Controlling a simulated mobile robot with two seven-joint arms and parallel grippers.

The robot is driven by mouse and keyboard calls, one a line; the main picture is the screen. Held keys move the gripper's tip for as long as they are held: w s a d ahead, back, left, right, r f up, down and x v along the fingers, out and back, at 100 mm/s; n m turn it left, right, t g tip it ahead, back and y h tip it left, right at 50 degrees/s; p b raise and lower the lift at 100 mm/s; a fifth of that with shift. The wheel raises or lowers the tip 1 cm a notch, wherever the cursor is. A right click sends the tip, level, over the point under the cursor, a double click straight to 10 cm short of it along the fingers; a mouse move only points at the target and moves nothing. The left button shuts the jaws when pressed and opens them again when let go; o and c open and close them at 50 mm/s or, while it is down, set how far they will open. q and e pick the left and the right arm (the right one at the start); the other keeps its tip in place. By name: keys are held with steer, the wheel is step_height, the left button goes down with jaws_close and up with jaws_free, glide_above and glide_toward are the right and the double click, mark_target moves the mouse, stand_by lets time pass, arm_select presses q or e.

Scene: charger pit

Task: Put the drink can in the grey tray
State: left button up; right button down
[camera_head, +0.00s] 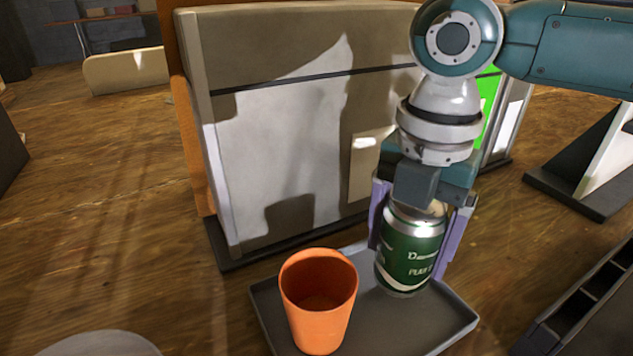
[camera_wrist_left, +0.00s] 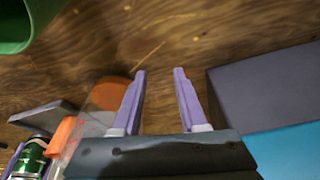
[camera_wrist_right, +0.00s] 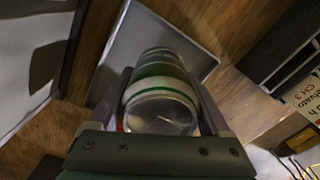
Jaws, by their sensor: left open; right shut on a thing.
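The green drink can (camera_head: 408,252) is upright between the fingers of my right gripper (camera_head: 422,232), over the right half of the grey tray (camera_head: 420,326). Whether its base touches the tray I cannot tell. The right wrist view shows the can (camera_wrist_right: 160,100) end-on between the fingers, with the tray (camera_wrist_right: 198,58) beyond it. My left gripper (camera_wrist_left: 160,75) is open and empty in the left wrist view, over the wooden surface. The can (camera_wrist_left: 30,160) shows at that view's lower left edge.
An orange cup (camera_head: 320,312) stands in the tray's left half, close to the can. A large pale panel (camera_head: 290,130) stands behind the tray. A dark slotted rack (camera_head: 585,310) lies at the right. A round pale object (camera_head: 100,345) is at the front left.

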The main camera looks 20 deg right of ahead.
arm_select(q)
steer(key=shift+f, duration=0.4)
arm_select(e)
step_height(320, 180, down, 2)
arm_select(q)
steer(key=shift+a, duration=0.1)
arm_select(e)
steer(key=shift+f, duration=0.2)
steer(key=shift+f, duration=0.15)
jaws_free()
step_height(320, 180, up, 11)
steer(key=p, duration=0.2)
steer(key=shift+r+p, duration=0.2)
steer(key=shift+p, duration=0.2)
arm_select(q)
steer(key=shift+r, duration=1.65)
arm_select(e)
steer(key=shift+r, duration=0.45)
